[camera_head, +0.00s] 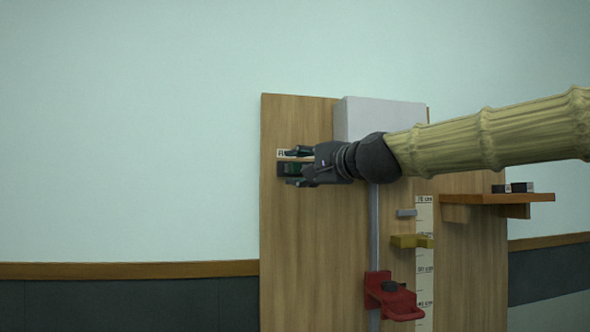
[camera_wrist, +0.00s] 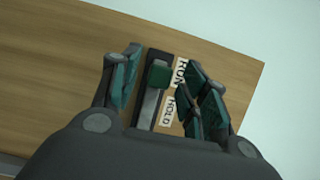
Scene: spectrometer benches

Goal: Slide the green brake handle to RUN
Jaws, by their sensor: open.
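The green brake handle (camera_wrist: 160,74) sits on a metal rail in a dark slot (camera_wrist: 157,54) on the wooden panel. In the wrist view it is beside the RUN label (camera_wrist: 181,73), near the slot's upper end, with a little dark slot above it. Bare rail runs from it toward the HOLD label (camera_wrist: 169,111). My gripper (camera_wrist: 161,62) is open, with fingers on both sides of the handle and visible gaps. In the head view my gripper (camera_head: 291,168) reaches the panel from the right, one finger above and one below the handle, which is partly hidden.
The wooden panel (camera_head: 310,260) carries a grey box (camera_head: 385,112) behind my arm, a red bracket (camera_head: 392,297) on a vertical rail, a yellow pointer (camera_head: 408,241) and a scale (camera_head: 424,270). A shelf (camera_head: 510,198) stands out at right. Left of the panel is bare wall.

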